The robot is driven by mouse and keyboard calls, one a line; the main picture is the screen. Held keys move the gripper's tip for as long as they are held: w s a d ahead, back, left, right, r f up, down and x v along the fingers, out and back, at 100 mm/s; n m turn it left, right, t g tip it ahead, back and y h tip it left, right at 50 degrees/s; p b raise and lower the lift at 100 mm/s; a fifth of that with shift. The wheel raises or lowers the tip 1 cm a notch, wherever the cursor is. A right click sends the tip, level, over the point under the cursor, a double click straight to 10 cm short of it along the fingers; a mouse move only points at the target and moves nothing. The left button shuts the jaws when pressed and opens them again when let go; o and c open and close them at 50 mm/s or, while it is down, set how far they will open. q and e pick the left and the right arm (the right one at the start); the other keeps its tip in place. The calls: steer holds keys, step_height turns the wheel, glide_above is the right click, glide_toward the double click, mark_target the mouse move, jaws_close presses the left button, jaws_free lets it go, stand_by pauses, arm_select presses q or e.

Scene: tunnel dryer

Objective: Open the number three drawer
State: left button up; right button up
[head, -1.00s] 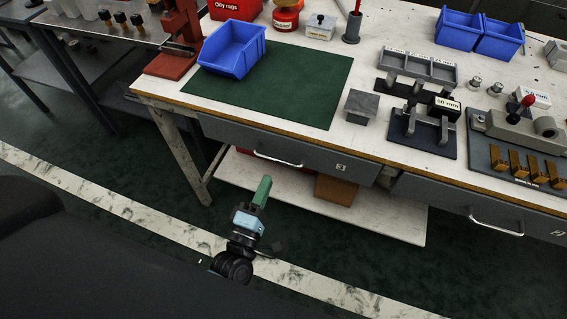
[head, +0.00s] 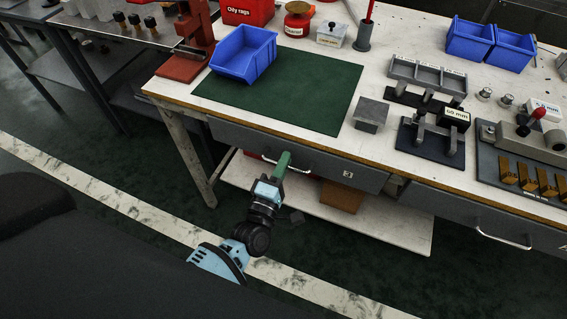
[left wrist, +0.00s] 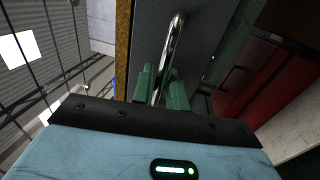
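The number three drawer (head: 330,172) is the grey drawer under the workbench's left part, with a "3" label and a bright metal bar handle (head: 299,168). It looks closed. My left gripper (head: 283,160) has its green fingertips at the left part of this handle. In the left wrist view the handle (left wrist: 170,50) runs between the two green fingers (left wrist: 162,88), with little gap beside it. I cannot tell if they press on it. My right gripper is not in view.
A second drawer with a handle (head: 503,236) is at the right. The workbench top (head: 385,88) carries a blue bin (head: 245,58) on a green mat (head: 300,97) and several fixtures. A lower shelf (head: 385,222) lies below the drawers. Floor in front is clear.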

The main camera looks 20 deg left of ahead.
arm_select(q)
jaws_close()
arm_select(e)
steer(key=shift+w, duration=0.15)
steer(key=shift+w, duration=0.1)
